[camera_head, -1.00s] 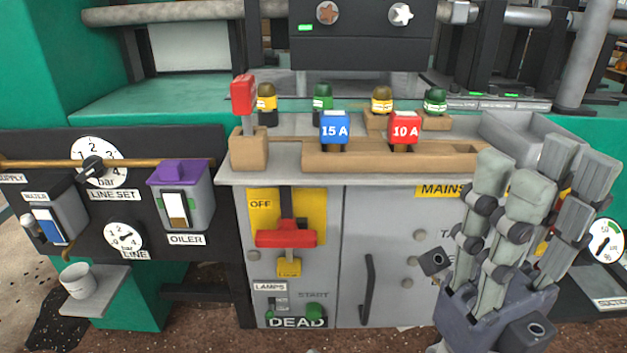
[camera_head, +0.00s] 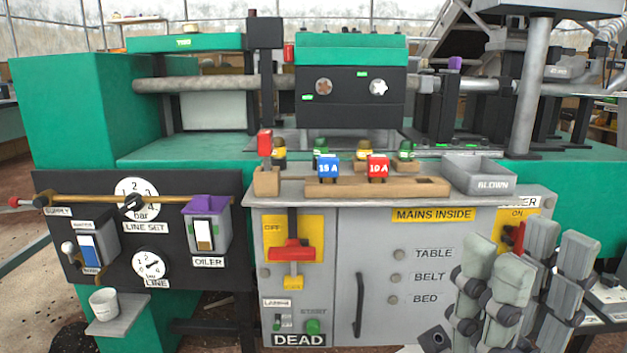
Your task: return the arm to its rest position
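My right gripper (camera_head: 526,262) is at the lower right, its grey jointed fingers pointing up. They are spread apart with nothing between them, so it is open and empty. It stands in front of the right part of the grey cabinet (camera_head: 440,325) and hides some of that front. Its lower part is cut off by the frame's bottom edge. My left gripper is not in view.
On the cabinet top are a wooden rack (camera_head: 410,187) with a blue 15 A plug (camera_head: 328,168) and a red 10 A plug (camera_head: 378,168), and a grey BLOWN tray (camera_head: 480,176). A red-handled lever (camera_head: 291,250) projects from the front. A white cup (camera_head: 104,302) stands at left.

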